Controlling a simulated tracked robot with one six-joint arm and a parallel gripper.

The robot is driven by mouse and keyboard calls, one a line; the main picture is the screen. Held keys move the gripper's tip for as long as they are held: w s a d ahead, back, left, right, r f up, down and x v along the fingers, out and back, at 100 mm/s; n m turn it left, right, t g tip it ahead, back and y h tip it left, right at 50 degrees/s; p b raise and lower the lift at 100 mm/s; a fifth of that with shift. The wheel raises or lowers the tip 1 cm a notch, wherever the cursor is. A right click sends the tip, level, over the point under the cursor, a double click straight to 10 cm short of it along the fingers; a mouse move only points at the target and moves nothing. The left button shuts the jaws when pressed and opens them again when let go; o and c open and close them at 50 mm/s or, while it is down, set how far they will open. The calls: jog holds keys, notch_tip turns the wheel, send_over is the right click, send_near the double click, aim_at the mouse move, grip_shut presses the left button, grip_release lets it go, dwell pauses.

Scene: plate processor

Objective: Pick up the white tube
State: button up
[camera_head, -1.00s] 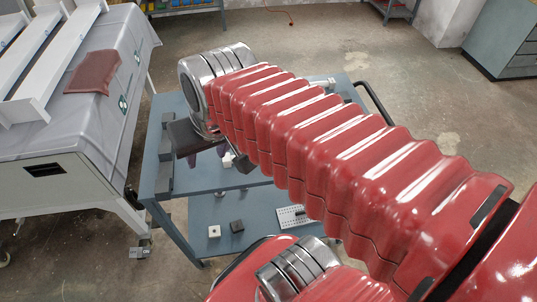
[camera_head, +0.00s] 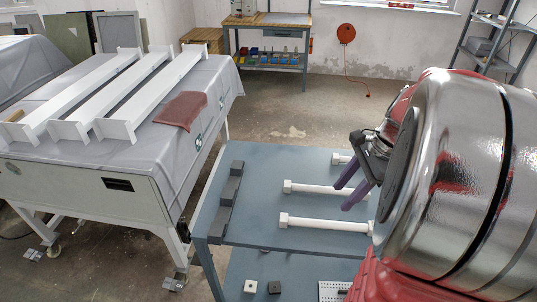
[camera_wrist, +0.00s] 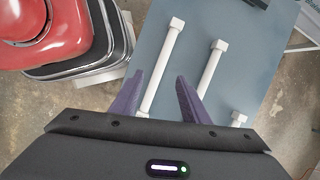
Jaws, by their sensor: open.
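Three white tubes with square white end blocks show on the blue-grey table in the head view: a near tube (camera_head: 325,223), a middle tube (camera_head: 318,189) and a far one (camera_head: 340,159), partly hidden by my gripper. My gripper (camera_head: 346,196), with purple fingers, is open and empty above the table's right part. In the wrist view, my gripper (camera_wrist: 159,76) has one tube (camera_wrist: 162,70) showing between its fingers, and its lower end is partly covered. A second tube (camera_wrist: 207,72) lies right of the fingers. Only an end block (camera_wrist: 238,118) of another shows lower right.
Dark grey blocks (camera_head: 230,195) line the table's left edge. A bench (camera_head: 95,165) with white beams and a red cloth (camera_head: 182,110) stands to the left. Bare table lies between the tubes.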

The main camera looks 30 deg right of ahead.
jog(key=d+m, duration=0.1)
jog(key=s+d+m, duration=0.1)
jog(key=d+f+m, duration=0.1)
jog(key=shift+s+d+f+y, duration=0.1)
jog(key=shift+s+d+y, duration=0.1)
jog(key=shift+d+y, duration=0.15)
jog(key=shift+f, duration=0.1)
send_over(329, 222)
jog(key=s+d, duration=0.1)
jog(key=d, duration=0.1)
jog(key=f, duration=0.7)
jog(key=shift+s+f, duration=0.2)
jog(key=shift+f, duration=0.2)
jog(key=shift+x, duration=2.6)
jog(key=shift+w, duration=0.1)
grip_shut()
